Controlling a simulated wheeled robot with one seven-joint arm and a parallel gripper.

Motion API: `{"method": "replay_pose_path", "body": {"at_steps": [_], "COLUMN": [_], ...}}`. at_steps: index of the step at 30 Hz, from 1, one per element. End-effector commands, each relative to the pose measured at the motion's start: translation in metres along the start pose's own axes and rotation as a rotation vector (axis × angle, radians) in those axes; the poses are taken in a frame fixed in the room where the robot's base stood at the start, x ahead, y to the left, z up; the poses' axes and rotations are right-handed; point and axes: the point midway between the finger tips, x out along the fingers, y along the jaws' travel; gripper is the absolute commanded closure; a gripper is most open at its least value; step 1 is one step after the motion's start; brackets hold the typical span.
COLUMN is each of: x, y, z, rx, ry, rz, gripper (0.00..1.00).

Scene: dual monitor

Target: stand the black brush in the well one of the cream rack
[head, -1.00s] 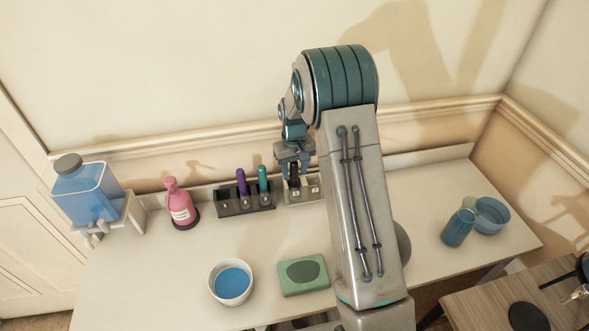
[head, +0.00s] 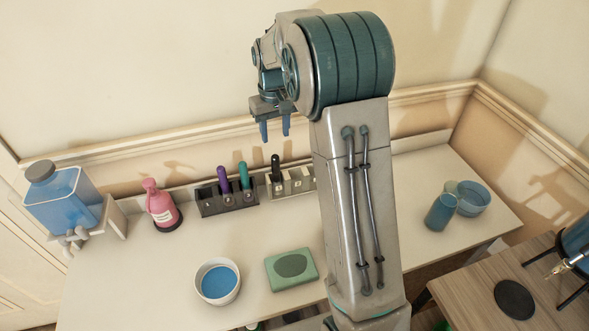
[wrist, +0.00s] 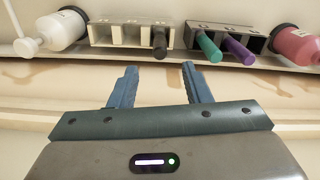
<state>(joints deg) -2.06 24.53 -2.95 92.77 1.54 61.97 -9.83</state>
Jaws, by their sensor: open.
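The black brush (head: 276,165) stands upright in the leftmost well of the cream rack (head: 297,186) in the head view. In the wrist view the brush (wrist: 159,42) shows at the right end of the cream rack (wrist: 103,36), and the other wells there look empty. My gripper (head: 275,130) is open and empty, above and apart from the brush. In the wrist view its two blue fingers (wrist: 160,70) are spread with nothing between them. My arm hides the right end of the rack in the head view.
A dark rack (head: 212,208) with a purple brush (head: 224,179) and a teal brush (head: 243,175) stands left of the cream rack. A pink bottle (head: 161,206) is further left. A bowl (head: 218,282) and green dish (head: 292,269) lie in front. A white bottle (wrist: 62,30) shows in the wrist view.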

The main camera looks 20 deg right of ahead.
Motion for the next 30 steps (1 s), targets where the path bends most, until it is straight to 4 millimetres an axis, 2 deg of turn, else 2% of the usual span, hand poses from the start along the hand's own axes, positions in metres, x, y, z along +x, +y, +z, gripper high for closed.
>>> {"method": "replay_pose_path", "body": {"at_steps": [6, 13, 18, 24, 27, 30], "x": [-0.042, -0.067, -0.071, -0.063, -0.057, -0.053], "y": [-0.009, -0.021, -0.03, -0.039, -0.042, -0.044], "z": [0.061, 0.136, 0.193, 0.252, 0.272, 0.284], "rx": [0.034, 0.072, 0.098, 0.126, 0.135, 0.142], "ry": [0.06, 0.122, 0.168, 0.216, 0.233, 0.244], "rz": [0.0, 0.004, 0.008, 0.015, 0.018, 0.02], "gripper": [0.56, 0.56, 0.56, 0.56, 0.56, 0.56]}}
